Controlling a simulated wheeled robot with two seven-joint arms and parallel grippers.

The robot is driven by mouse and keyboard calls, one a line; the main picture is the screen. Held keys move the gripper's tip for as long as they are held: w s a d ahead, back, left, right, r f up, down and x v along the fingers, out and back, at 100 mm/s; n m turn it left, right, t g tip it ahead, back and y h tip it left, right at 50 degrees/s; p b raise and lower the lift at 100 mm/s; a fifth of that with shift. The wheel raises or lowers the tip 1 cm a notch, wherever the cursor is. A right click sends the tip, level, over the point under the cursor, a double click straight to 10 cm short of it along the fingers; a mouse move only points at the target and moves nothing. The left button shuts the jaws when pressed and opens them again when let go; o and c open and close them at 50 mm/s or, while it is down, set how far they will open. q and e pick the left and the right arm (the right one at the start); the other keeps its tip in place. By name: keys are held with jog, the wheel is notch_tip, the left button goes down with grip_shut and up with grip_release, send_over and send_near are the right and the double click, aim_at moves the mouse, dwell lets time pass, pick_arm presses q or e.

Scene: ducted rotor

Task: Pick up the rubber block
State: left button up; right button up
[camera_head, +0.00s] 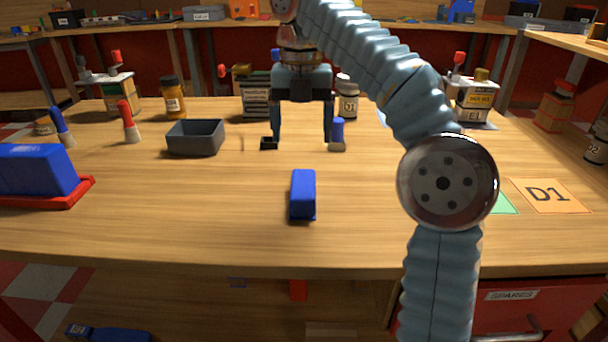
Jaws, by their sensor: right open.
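A blue block (303,193), which looks like the rubber block, lies on the wooden table near the front middle, its long side running front to back. My right gripper (303,144) hangs above the table, pointing down, behind the block in the picture. Its two fingers are wide apart with nothing between them. The gripper is apart from the block. My left gripper is not in view.
A dark grey open bin (195,138) stands left of the gripper. A larger blue object (35,168) sits on a red base at the far left. Bottles and boxes line the back. A D1 card (550,195) lies at the right. The table around the block is clear.

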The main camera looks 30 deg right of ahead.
aim_at(303, 182)
jog(key=f+b, duration=0.1)
jog(key=f, duration=0.6)
jog(key=f+b, duration=0.2)
jog(key=f, duration=0.4)
jog(key=shift+w+d+f, duration=0.1)
jog(key=shift+d+f, duration=0.1)
jog(key=shift+f, duration=0.15)
jog(key=shift+c, duration=0.5)
